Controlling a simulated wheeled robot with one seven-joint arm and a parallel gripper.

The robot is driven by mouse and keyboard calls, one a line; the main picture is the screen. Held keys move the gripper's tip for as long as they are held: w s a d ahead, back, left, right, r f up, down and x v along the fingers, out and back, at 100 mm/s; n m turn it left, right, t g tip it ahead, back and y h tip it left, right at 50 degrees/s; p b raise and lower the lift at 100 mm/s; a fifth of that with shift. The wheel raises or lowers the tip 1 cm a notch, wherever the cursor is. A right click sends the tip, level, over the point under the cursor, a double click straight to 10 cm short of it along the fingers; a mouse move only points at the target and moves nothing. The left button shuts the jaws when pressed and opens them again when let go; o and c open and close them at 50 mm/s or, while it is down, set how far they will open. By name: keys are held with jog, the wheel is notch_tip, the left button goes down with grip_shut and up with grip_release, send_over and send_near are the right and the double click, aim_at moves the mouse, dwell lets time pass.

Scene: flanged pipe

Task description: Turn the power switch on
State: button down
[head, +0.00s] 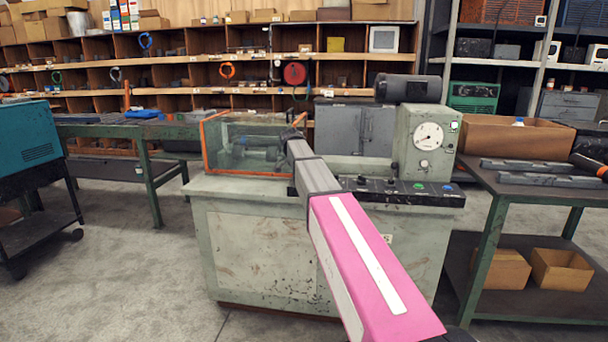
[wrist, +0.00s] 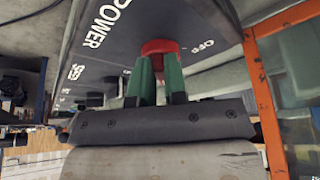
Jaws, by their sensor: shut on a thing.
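In the wrist view, the red power switch knob (wrist: 158,46) sits on a dark panel (wrist: 112,52) with white lettering. "POWER" reads to the left of the knob and "OFF" to its right. My gripper (wrist: 158,68) has its two green fingers on either side of the knob and is shut on it. The fingers hide part of the knob, so I cannot tell exactly which way it points. In the head view my arm reaches to the grey-green machine (head: 260,240), and it hides the knob and the fingers.
The machine's glass guard with an orange frame (head: 203,148) is beside my arm's end; its orange edge (wrist: 262,95) is close on the right in the wrist view. A gauge box (head: 424,150) stands on the machine's right. A green-legged bench (head: 490,240) is further right.

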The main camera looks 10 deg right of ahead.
jog(key=shift+w+m+g, duration=0.1)
jog(key=shift+m+g, duration=0.2)
jog(key=shift+m, duration=0.3)
jog(key=c, duration=1.2)
grip_release()
jog(key=shift+o, duration=0.2)
jog(key=shift+a, duration=0.1)
jog(key=v, duration=1)
jog(key=shift+a+r, duration=0.25)
jog(key=shift+r, duration=0.05)
